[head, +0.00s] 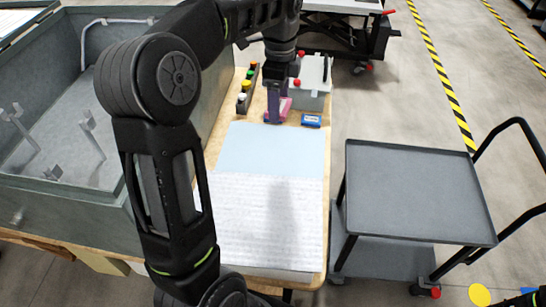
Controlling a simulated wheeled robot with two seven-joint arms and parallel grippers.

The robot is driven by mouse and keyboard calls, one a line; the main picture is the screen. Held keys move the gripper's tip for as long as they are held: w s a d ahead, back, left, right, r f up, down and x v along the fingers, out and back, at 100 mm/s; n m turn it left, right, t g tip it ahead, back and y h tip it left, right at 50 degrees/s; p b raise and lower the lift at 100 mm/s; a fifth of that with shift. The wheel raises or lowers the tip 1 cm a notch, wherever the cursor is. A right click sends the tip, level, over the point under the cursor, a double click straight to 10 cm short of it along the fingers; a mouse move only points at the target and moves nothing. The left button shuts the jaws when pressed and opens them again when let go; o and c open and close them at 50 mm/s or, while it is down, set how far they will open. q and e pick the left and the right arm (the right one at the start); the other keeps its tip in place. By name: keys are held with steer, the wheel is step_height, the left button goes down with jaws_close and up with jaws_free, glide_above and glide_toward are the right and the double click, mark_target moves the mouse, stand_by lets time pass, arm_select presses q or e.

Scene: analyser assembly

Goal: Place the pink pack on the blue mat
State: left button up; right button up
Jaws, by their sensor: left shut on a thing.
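The pink pack (286,104) shows as a small pink patch at my left gripper (277,112), towards the far end of the wooden table. My left gripper points down and is shut on the pack, hiding most of it. The light blue mat (268,150) lies flat on the table, on the near side of the gripper, and its visible surface is bare. I cannot tell whether the pack touches the table. My right gripper is not in view.
A small blue box (311,120) lies right of the gripper, with a grey lidded box (312,88) behind. A black strip with coloured knobs (246,90) stands left. White paper (266,215) adjoins the mat. A large grey case (60,120) is left, a grey trolley (415,190) right.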

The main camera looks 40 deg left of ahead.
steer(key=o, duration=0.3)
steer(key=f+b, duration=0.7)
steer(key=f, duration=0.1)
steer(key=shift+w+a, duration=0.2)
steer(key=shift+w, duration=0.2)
arm_select(q)
steer(key=a+f, duration=0.2)
steer(key=f, duration=0.6)
steer(key=w+a+f+n, duration=0.1)
steer(key=a+f, duration=0.1)
steer(key=f, duration=0.7)
steer(key=shift+n, duration=0.3)
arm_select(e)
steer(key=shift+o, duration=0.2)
arm_select(q)
glide_above(269, 168)
steer(key=shift+f, duration=3.05)
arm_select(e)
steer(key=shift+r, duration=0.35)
arm_select(q)
steer(key=shift+f, duration=0.1)
step_height(269, 168, down, 3)
steer(key=shift+s+f+p, duration=0.1)
steer(key=shift+p, duration=0.35)
steer(key=shift+f, duration=0.2)
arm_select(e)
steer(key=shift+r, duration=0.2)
